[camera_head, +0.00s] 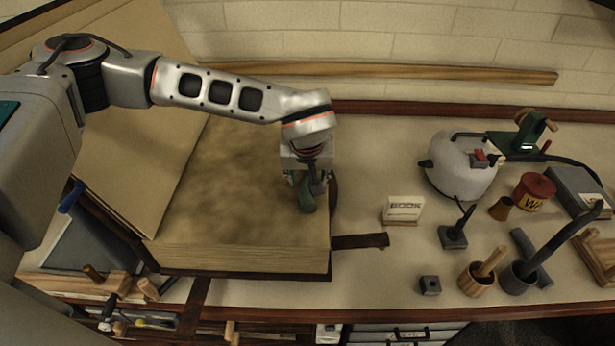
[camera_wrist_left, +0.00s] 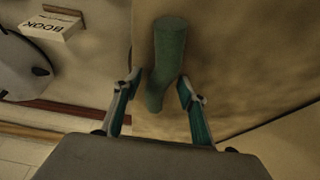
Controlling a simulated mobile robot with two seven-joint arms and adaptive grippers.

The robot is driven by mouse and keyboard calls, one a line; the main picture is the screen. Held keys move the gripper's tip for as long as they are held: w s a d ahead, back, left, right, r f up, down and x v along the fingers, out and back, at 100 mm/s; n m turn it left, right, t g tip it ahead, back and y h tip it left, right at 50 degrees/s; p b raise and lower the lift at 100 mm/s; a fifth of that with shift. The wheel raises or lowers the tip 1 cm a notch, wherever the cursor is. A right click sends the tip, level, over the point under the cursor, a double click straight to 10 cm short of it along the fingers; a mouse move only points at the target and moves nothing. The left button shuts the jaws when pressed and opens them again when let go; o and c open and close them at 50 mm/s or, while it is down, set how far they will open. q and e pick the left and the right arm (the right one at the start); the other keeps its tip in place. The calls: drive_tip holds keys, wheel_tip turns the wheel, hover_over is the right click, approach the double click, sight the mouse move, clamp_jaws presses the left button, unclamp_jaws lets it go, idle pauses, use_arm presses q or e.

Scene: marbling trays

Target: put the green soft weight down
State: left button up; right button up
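The green soft weight (camera_head: 307,196) is on the right part of the large open book's page (camera_head: 240,180), near its right edge. In the left wrist view the weight (camera_wrist_left: 168,62) is a bent green roll against the tan page. My left gripper (camera_head: 308,186) is right above it, pointing down. In the wrist view its two fingers (camera_wrist_left: 160,82) stand either side of the weight, with a gap showing at the left finger, so it looks open around the weight. The weight's underside is hidden. My right gripper is not in view.
A small sign reading BOOK (camera_head: 403,209) stands right of the book. Farther right are a round grey pot (camera_head: 460,168), a red tin (camera_head: 535,190) and wooden and dark cups (camera_head: 476,281). The bench between the book and these is mostly free. A wall closes the back.

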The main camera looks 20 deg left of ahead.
use_arm(q)
drive_tip(key=shift+r, duration=0.1)
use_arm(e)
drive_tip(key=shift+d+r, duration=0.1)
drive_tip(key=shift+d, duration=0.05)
use_arm(q)
drive_tip(key=shift+r, duration=0.35)
drive_tip(key=b+v, duration=0.1)
drive_tip(key=v, duration=1)
drive_tip(key=shift+s+b, duration=0.25)
drive_tip(key=shift+b, duration=0.15)
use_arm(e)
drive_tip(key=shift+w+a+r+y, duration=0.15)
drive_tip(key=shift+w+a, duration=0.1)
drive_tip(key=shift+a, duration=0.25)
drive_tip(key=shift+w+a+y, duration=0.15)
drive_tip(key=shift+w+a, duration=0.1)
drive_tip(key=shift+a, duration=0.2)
use_arm(q)
drive_tip(key=shift+d+r, duration=0.1)
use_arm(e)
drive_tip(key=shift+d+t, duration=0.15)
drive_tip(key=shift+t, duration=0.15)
